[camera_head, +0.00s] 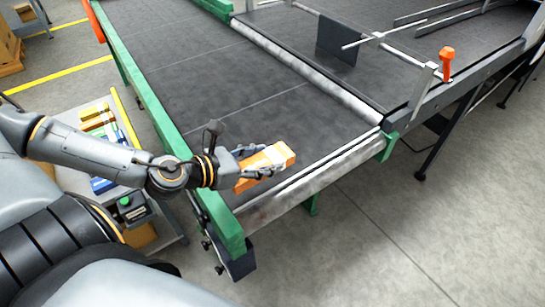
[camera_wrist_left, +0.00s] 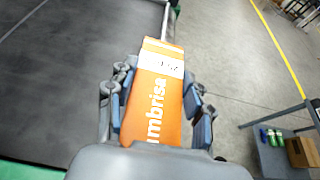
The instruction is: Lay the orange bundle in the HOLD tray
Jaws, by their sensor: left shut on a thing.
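The orange bundle (camera_head: 277,155), a long orange block with a white band and white lettering, is held in my left gripper (camera_head: 258,161) over the near end of the dark conveyor belt. In the left wrist view, the bundle (camera_wrist_left: 158,108) lies lengthwise between the two fingers of the gripper (camera_wrist_left: 160,92), with finger pads on both sides. Its far end sticks out past the fingertips. I cannot make out a HOLD label in either view. My right gripper is not in view.
A grey cart (camera_head: 74,113) at left carries yellow-orange bundles (camera_head: 97,117), blue items (camera_head: 101,186) and a green-topped box (camera_head: 132,207), partly hidden by my left arm. The belt's green side rail (camera_head: 151,98) runs between belt and cart. The belt (camera_head: 235,95) is bare.

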